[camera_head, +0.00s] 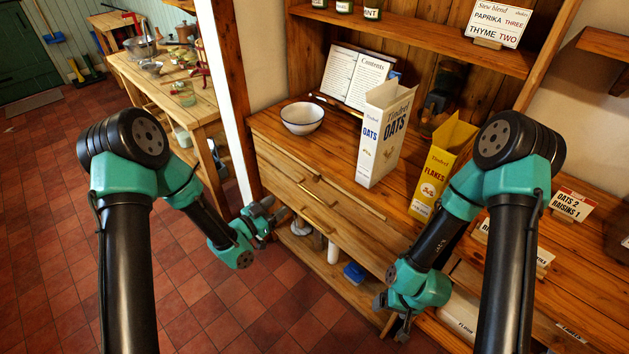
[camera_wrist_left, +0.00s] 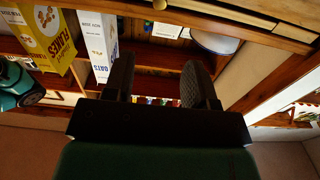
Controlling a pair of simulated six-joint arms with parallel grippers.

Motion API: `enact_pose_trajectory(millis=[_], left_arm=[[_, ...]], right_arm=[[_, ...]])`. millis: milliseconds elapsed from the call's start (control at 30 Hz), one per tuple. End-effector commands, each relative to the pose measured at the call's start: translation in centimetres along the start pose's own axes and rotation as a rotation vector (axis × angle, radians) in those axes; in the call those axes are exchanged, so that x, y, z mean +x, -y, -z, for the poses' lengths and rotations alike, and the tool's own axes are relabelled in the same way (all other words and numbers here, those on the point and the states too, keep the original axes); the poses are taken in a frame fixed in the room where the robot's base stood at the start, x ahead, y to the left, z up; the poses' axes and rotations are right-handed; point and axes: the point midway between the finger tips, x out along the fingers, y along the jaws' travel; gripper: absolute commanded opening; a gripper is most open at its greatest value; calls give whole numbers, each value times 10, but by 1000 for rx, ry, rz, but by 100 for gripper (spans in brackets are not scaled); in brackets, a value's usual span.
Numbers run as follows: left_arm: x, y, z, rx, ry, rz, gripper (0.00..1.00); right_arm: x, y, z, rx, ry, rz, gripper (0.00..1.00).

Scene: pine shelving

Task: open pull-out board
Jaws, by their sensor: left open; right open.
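The pull-out board (camera_head: 322,183) appears to be the thin wooden front just under the counter's edge, pushed in flush, with a small knob near its middle. A brass knob also shows at the top of the left wrist view (camera_wrist_left: 160,4). My left gripper (camera_head: 280,213) is open and empty in front of the cabinet, below and left of the knob and apart from it. Its two dark fingers stand spread in the left wrist view (camera_wrist_left: 158,85). My right gripper (camera_head: 392,318) is low at the cabinet's right part; nothing shows held in it.
The counter carries a white bowl (camera_head: 302,118), an oats box (camera_head: 383,135), an open flakes box (camera_head: 441,165) and a recipe book (camera_head: 352,77). Tiled floor in front is clear.

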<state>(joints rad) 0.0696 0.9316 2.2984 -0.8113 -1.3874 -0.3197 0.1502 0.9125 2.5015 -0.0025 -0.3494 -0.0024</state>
Motion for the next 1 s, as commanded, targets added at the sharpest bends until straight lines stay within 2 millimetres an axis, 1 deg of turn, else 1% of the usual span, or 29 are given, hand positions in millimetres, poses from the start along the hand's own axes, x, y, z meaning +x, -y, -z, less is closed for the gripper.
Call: enact_pose_trajectory(millis=[167, 800, 1000], left_arm=[[23, -2, 0, 0, 0, -3, 51], [131, -1, 0, 1, 0, -2, 51], [157, -1, -1, -1, 1, -1, 51]], right_arm=[[0, 0, 0, 0, 0, 0, 84], [0, 0, 0, -1, 0, 0, 84], [0, 0, 0, -1, 0, 0, 84]])
